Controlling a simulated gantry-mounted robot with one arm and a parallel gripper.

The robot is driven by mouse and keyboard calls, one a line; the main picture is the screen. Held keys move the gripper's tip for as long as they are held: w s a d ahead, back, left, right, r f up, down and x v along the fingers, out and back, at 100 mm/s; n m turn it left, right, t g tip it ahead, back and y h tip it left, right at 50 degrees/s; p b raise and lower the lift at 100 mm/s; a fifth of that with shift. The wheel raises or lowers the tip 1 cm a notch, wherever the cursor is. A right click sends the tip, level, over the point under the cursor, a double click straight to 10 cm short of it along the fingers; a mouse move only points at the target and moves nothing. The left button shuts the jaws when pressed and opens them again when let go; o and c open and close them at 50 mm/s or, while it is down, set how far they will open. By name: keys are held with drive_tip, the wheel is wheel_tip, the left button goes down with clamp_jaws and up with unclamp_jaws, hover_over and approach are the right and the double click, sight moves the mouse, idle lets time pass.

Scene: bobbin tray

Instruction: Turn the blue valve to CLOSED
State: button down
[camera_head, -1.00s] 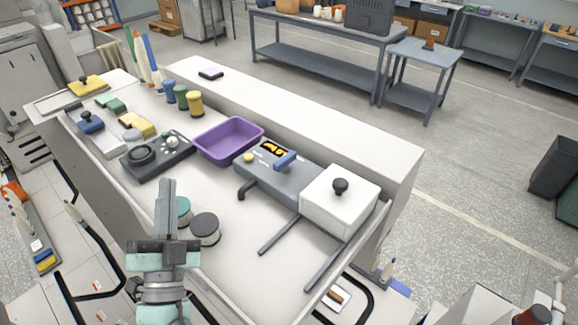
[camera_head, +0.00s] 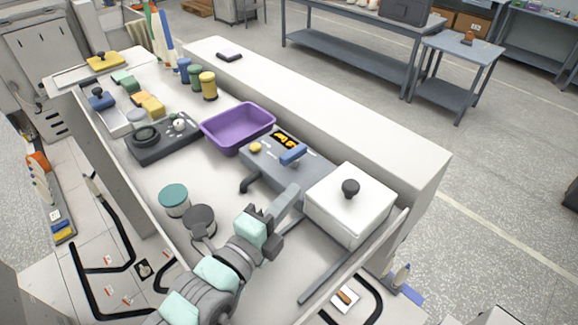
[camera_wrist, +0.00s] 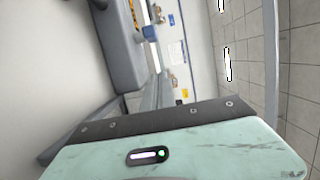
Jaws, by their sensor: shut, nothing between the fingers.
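The blue valve (camera_head: 293,154) is a short blue lever on top of a grey box (camera_head: 275,170) in the head view. Its handle lies slantwise beside a dark label with yellow marks (camera_head: 286,139); I cannot read which position it points to. My gripper (camera_head: 292,190) is shut and empty. It is in front of the grey box, below the valve in the picture, and looks apart from it.
A white box with a black knob (camera_head: 349,210) stands right of the grey box, with dark rails in front. A purple tray (camera_head: 223,142) is to the left. A teal-topped spool (camera_head: 174,199) and a dark-topped one (camera_head: 199,222) stand left of my arm.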

sight(289, 182)
drive_tip(key=p+x, duration=0.1)
drive_tip(key=x, duration=0.4)
drive_tip(key=shift+r+p, duration=0.15)
drive_tip(key=shift+p, duration=0.25)
drive_tip(key=shift+w+a, duration=0.75)
drive_tip(key=shift+w, duration=0.15)
drive_tip(key=shift+w+a, duration=0.7)
